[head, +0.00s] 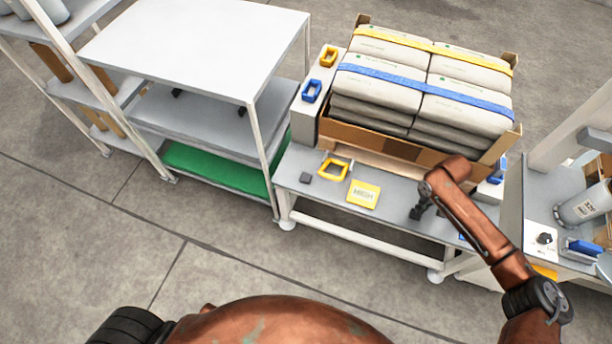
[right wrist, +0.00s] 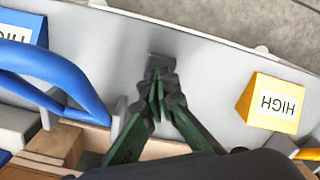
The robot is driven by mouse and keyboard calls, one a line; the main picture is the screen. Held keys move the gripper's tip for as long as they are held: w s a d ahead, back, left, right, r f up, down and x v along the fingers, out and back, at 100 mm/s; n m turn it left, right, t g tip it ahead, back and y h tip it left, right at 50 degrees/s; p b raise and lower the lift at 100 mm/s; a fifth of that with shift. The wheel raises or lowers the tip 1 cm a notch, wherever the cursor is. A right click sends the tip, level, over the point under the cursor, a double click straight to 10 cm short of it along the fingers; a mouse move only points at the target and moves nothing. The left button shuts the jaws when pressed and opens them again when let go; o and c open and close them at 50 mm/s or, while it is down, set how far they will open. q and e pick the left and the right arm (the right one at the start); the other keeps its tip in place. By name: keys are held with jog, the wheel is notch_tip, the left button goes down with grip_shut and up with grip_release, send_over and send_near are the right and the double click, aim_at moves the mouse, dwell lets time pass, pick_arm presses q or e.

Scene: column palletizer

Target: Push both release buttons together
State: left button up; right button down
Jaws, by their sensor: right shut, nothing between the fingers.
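A small dark grey block (head: 306,177), which looks like one release button, sits on the bench top left of the yellow handle. A dark square pad (right wrist: 158,60), which looks like the other button, lies just beyond the right fingertips in the right wrist view. My right gripper (head: 416,212) is over the right part of the bench, in front of the loaded carton; it also shows in the right wrist view (right wrist: 160,88). Its fingers are shut and empty, pointing at the pad. I cannot tell whether they touch it. My left gripper is out of view.
A yellow handle (head: 334,168) and a yellow HIGH sign (head: 363,194) stand between block and gripper. A blue handle (right wrist: 50,85) and blue HIGH sign (right wrist: 22,27) are on the other side. A carton of strapped bags (head: 365,140) stands behind. A white-topped shelf (head: 200,45) is left.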

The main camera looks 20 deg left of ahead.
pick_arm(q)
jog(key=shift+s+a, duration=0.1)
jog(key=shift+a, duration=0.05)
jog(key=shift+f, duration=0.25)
pick_arm(e)
jog(key=shift+f, duration=1)
dwell(0.6)
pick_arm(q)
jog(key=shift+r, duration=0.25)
pick_arm(e)
jog(key=shift+r, duration=0.15)
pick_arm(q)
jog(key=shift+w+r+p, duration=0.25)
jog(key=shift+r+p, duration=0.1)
pick_arm(e)
jog(key=shift+r, duration=0.2)
